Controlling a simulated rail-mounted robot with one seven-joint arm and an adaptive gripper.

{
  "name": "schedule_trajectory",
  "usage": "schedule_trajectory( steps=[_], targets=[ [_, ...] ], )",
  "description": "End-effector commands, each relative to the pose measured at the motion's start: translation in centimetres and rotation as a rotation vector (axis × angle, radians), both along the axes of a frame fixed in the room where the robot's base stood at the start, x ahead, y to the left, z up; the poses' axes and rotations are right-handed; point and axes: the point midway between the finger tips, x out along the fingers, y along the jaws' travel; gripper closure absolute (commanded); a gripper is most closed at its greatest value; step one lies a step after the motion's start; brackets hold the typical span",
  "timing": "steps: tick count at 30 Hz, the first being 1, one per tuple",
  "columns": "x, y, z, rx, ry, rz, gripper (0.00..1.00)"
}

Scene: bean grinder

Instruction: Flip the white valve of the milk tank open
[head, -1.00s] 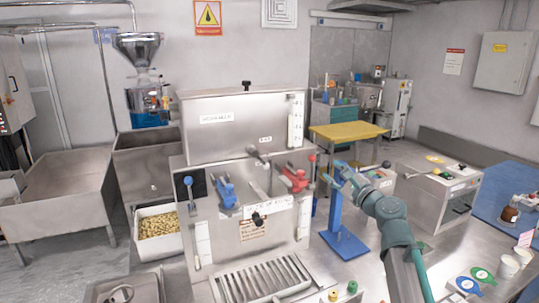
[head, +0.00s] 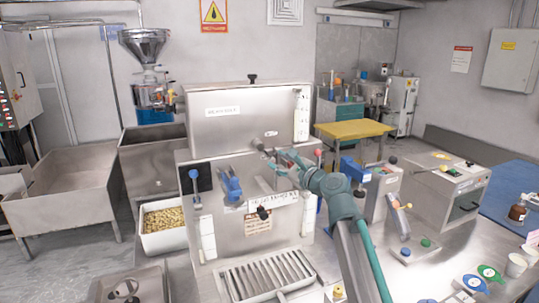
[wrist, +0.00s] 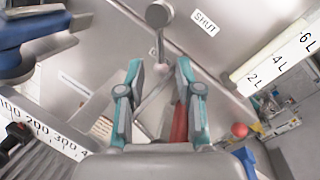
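The milk tank (head: 240,120) is a steel box on top of the machine. Its valve (wrist: 157,15) has a round grey hub on the tank front and a thin lever. The lever hangs down to a small pale knob (wrist: 161,68). A SHUT label (wrist: 205,24) is right of the hub in the wrist view. The valve's hub also shows in the head view (head: 259,144). My gripper (wrist: 160,78) is open, with one finger on each side of the lever's lower end. I cannot tell whether either finger touches it. My gripper (head: 280,161) partly hides the lever in the head view.
A blue clamp (head: 228,184) is left of my gripper on the machine front. A red part (wrist: 180,122) shows behind my right finger in the wrist view. A litre scale (wrist: 272,62) is at the right. A drip grate (head: 265,275) is below.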

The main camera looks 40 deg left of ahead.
Motion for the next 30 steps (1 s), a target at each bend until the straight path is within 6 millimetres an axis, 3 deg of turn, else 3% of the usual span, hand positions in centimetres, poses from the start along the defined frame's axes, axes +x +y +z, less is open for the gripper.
schedule_trajectory(
  steps=[3,9,22,28,30],
  targets=[
    [0.7,2.3,0.2,-0.001,0.000,0.001,0.65],
    [1.2,4.5,0.2,0.000,0.000,0.000,0.65],
    [1.4,5.2,0.0,0.000,-0.001,-0.001,0.65],
    [1.4,5.2,0.0,0.000,-0.001,-0.001,0.96],
    [1.4,5.2,0.0,0.000,-0.001,-0.001,1.00]
  ],
)
